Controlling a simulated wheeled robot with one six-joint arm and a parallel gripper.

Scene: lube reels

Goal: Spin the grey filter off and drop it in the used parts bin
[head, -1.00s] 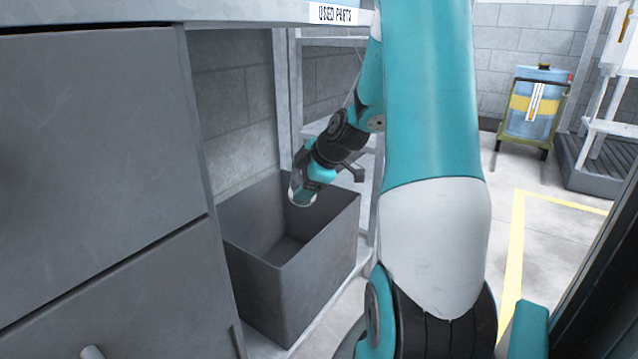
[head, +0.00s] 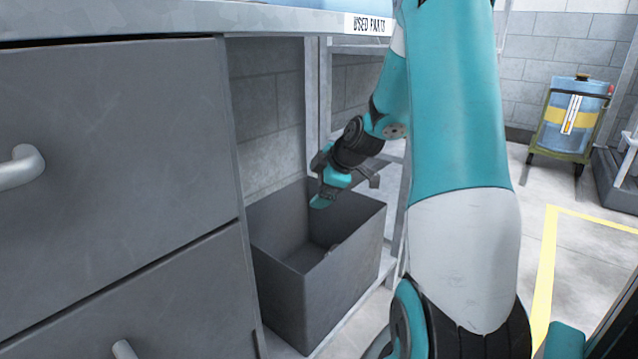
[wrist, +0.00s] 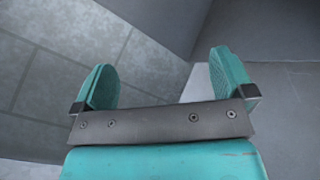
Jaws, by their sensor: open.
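The used parts bin (head: 345,285) is an open dark grey box under the bench, below the "USED PARTS" label (head: 368,25). My gripper (head: 322,196) hangs over the bin opening, tilted down. In the wrist view its two teal fingers (wrist: 163,80) are spread apart with nothing between them. A small grey thing, likely the grey filter (head: 333,247), shows low inside the bin. It is partly hidden behind the near wall, and I cannot make out its full shape.
Grey drawers (head: 110,150) with handles stand close on the left. A bench edge (head: 180,20) runs above the bin. Metal shelf posts stand behind it. A blue drum on a cart (head: 573,115) stands at the far right, beyond a yellow floor line (head: 545,265).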

